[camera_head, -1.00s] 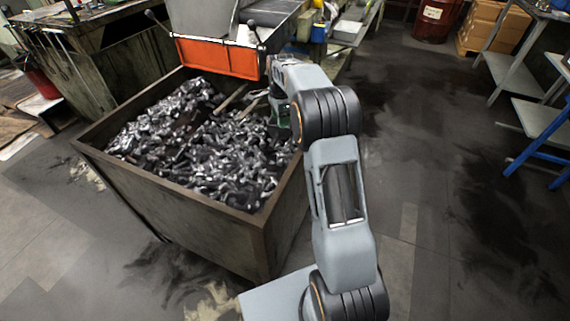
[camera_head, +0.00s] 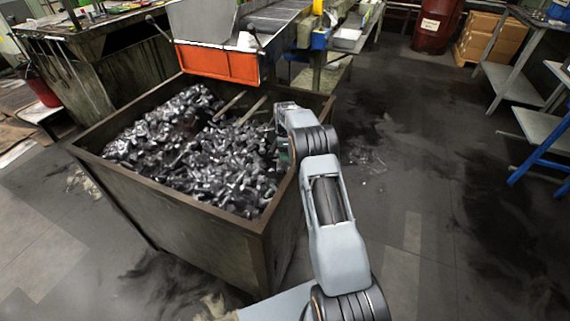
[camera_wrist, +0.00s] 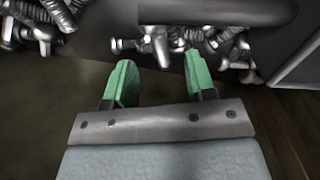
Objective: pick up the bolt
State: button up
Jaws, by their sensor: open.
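Many loose metal bolts (camera_head: 215,150) fill an open metal bin (camera_head: 170,205) in the head view. I cannot tell which single bolt is meant. A shiny bolt (camera_wrist: 157,40) lies just beyond the fingertips, among several others along the top edge. The fingers do not clearly touch any bolt. In the head view my gripper is mostly hidden behind my own arm, near the bin's right wall.
An orange panel (camera_head: 217,63) of the machine stands over the bin's far side. Two thin bars (camera_head: 240,108) lie over the bolts near it. Workbenches and a red barrel (camera_head: 438,25) stand farther back.

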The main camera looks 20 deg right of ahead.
aim_at(286, 162)
jog(key=shift+f+b, duration=0.35)
jog(key=shift+f, duration=2.35)
jog(key=shift+c, duration=0.4)
jog(key=shift+r, duration=0.1)
jog(key=c, duration=0.7)
